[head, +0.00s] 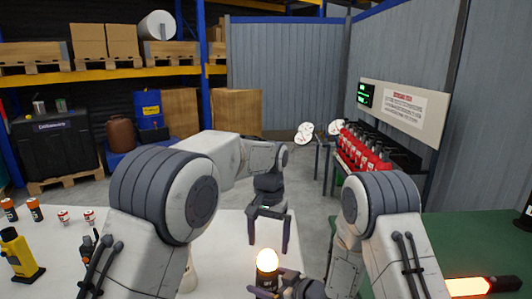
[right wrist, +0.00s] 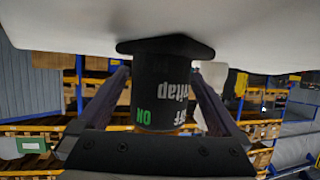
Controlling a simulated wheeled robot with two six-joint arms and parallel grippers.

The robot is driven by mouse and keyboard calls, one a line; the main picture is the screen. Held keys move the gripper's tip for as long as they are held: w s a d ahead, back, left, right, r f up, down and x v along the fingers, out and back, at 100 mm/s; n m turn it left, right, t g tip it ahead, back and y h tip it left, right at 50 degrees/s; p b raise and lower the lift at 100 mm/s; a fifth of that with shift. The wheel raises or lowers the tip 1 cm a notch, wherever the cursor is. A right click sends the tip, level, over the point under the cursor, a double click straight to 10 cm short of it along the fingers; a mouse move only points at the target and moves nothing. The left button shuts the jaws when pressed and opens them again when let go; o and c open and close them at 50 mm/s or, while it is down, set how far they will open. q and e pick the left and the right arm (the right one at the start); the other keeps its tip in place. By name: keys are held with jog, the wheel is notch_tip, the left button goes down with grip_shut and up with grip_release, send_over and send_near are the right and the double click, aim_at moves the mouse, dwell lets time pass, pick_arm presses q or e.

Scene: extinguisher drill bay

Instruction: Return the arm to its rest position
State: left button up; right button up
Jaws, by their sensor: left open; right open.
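My left gripper (head: 269,248) hangs above the white table, fingers pointing down, open and empty. My right gripper (head: 283,285) is low at the front of the white table, at a black lamp (head: 267,263) with a glowing top. In the right wrist view the black body of the lamp (right wrist: 160,90), with "ON" and "OFF" lettering, appears upside down, its wider base against the white surface. The open fingers of my right gripper (right wrist: 160,75) stand on either side of it. Gaps show between fingers and body. My left gripper is above and behind the lamp.
The white table (head: 225,230) holds a yellow device (head: 20,255) and several small cans at the left. A green surface (head: 470,240) at the right bears a glowing orange wand (head: 468,287). Red extinguishers (head: 362,150) line the right wall. Pallet racks (head: 100,70) stand behind.

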aim_at(268, 253)
pick_arm(q)
notch_tip(268, 253, down, 7)
jog(key=shift+a+f, duration=0.1)
jog(key=shift+m, duration=0.5)
jog(key=m, duration=1)
jog(key=shift+r, duration=0.25)
